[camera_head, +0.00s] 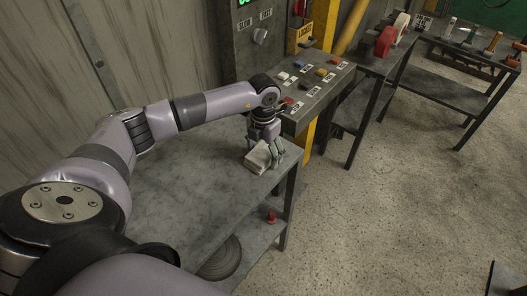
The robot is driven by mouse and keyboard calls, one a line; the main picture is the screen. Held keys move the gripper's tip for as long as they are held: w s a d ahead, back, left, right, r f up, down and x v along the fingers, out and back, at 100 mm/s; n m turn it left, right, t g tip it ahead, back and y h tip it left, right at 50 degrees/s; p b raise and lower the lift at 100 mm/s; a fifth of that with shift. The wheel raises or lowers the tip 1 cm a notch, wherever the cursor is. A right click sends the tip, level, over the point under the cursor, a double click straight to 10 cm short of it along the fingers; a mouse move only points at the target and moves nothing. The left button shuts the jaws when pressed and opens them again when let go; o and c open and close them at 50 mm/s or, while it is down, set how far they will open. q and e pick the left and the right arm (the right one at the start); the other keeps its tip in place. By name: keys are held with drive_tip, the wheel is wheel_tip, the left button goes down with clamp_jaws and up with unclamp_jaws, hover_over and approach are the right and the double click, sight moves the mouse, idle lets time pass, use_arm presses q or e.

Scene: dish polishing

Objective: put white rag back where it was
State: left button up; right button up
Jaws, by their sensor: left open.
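The white rag (258,157) is a small folded off-white cloth lying on the grey metal table (190,200), near its far right corner. My left gripper (271,152) points down right at the rag, with its fingers open at the rag's far right side. The fingers partly hide the rag's right end. I cannot tell whether they touch it. My right gripper does not show.
A control panel (310,85) with several coloured buttons stands just beyond the table. A red wheel (384,42) and a bench with tools (465,45) are farther back. A round grey disc (222,262) and a red knob (271,217) are on the lower shelf. The table's left part is bare.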

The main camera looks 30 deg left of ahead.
sight(264, 151)
use_arm(q)
wheel_tip(264, 151, up, 12)
drive_tip(key=b, duration=0.3)
drive_tip(key=shift+r, duration=0.1)
